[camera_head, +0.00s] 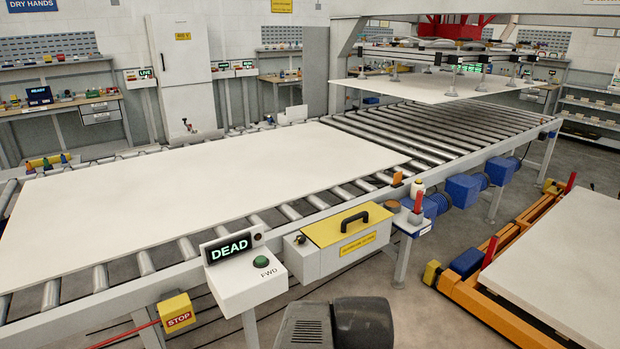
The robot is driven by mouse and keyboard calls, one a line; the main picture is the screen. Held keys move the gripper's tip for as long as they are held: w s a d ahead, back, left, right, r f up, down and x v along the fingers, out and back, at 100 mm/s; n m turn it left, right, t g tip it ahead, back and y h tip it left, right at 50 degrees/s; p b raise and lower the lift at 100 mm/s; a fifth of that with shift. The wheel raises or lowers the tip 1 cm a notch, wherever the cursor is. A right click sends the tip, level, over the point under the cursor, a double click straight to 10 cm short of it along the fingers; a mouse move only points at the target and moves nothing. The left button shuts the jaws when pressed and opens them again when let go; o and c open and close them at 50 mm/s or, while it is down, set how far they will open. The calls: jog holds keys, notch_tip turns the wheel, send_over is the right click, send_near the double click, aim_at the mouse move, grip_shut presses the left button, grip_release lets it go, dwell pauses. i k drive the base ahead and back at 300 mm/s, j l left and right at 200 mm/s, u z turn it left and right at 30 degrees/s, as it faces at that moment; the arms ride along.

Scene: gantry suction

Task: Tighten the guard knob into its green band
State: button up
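A grey box with a yellow lid (325,233) and a black arched handle (356,217) is fixed to the near side of the roller conveyor. A yellow label with small, blurred lettering is on its front. A small dark round part (300,239) sits at the box's left top corner; I cannot tell if it is the guard knob. No green band can be made out. My gripper's fingers do not show; only dark, rounded parts that look like my own arm show at the bottom middle.
Left of the box stands a white pedestal with a DEAD display (228,248) and green FWD button (261,261). A yellow STOP box (176,312) is further left. White boards lie on the roller conveyor (145,263) and an orange-framed cart (472,296).

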aim_at(300, 238)
jog(key=i+j, duration=0.45)
jog(key=i+j+z, duration=0.15)
jog(key=i+j, duration=0.35)
jog(key=j, duration=0.2)
